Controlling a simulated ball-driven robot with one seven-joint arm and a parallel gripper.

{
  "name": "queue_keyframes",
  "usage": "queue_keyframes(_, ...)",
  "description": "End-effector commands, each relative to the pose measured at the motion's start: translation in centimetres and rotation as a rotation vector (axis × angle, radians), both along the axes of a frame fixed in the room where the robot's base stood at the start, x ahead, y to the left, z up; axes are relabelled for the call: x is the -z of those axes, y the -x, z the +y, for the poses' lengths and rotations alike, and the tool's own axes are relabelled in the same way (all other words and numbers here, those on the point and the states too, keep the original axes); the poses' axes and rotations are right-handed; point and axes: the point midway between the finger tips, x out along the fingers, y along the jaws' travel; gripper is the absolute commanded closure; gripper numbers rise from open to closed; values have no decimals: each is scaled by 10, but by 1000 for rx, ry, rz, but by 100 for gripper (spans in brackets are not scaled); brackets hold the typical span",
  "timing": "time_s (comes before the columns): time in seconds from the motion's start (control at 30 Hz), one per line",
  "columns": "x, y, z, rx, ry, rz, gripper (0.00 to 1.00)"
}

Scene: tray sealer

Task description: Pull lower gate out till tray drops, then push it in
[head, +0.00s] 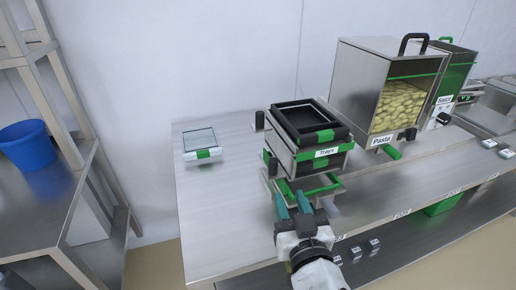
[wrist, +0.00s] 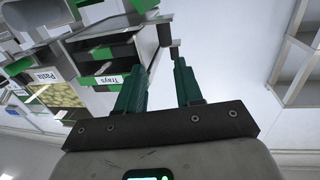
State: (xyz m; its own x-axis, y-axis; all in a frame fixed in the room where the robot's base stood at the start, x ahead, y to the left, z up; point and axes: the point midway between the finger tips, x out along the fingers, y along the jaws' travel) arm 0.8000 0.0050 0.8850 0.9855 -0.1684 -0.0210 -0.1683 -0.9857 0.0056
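The tray dispenser (head: 308,160), labelled "Trays", stands on the steel counter with black trays (head: 305,117) stacked in its top. A green-edged lower frame (head: 322,186) shows under it; I cannot tell for sure which part is the lower gate. A dark knob (head: 259,121) sticks up at its left side. My gripper (head: 291,200) is in front of the dispenser's lower part, its two teal fingers apart. In the wrist view the fingers (wrist: 159,72) are spread with nothing held between them, and the dispenser (wrist: 112,50) appears upside down beyond. Contact with the lower frame cannot be told.
A pasta dispenser (head: 388,78) stands to the right, with a sauce unit (head: 455,75) beyond. A scale-like device (head: 201,146) lies on the counter (head: 220,215) at left. A shelf with a blue bucket (head: 26,144) is far left.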

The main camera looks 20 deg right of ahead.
Motion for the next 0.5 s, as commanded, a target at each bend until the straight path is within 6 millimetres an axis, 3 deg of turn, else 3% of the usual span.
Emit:
queue_keyframes(0.23,-8,-16,3,-13,2,-24,64)
queue_keyframes(0.5,-8,-64,-5,-12,1,-23,64)
